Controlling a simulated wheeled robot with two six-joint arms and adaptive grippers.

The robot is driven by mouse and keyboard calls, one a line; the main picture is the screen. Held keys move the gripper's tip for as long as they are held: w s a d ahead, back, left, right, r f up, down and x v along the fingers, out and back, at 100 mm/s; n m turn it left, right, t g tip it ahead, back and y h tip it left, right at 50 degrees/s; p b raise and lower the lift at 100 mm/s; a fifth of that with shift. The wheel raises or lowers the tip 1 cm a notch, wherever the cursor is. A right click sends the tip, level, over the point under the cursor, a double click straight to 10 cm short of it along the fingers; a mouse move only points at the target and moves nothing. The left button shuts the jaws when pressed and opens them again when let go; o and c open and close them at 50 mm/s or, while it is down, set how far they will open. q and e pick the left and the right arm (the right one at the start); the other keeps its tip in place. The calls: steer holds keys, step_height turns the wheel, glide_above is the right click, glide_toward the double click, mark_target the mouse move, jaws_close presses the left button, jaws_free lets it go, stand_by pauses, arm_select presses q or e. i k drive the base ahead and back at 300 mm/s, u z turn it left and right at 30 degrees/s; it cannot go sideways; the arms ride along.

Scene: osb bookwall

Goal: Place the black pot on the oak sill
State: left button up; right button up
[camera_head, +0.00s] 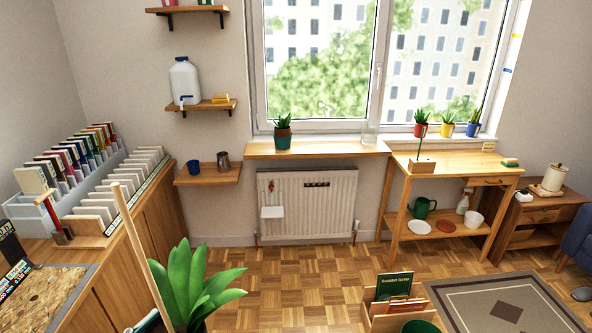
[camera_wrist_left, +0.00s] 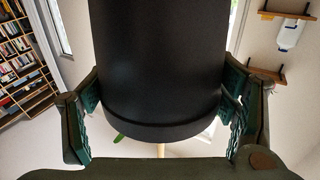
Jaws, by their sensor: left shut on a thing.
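The black pot (camera_wrist_left: 158,65) fills the middle of the left wrist view, with its rim toward the bottom of that picture. My left gripper (camera_wrist_left: 160,112) has a finger on each side of it and is shut on it. In the head view a large green-leaved plant (camera_head: 197,284) stands at the bottom edge, with only a dark sliver of the pot below it. The oak sill (camera_head: 340,149) runs under the window, apart from the pot. A teal pot with a plant (camera_head: 283,137) stands left of its middle. My right gripper is out of view.
Between teal pot and jar the sill is bare. A radiator (camera_head: 325,205) is below. A potting bench (camera_head: 460,170) adjoins at right. A wooden box with books (camera_head: 380,310) sits at the bottom. A wooden pole (camera_head: 135,240) rises left of the plant.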

mark_target(307, 146)
steer(key=i, duration=3.5)
steer(key=z, duration=1.75)
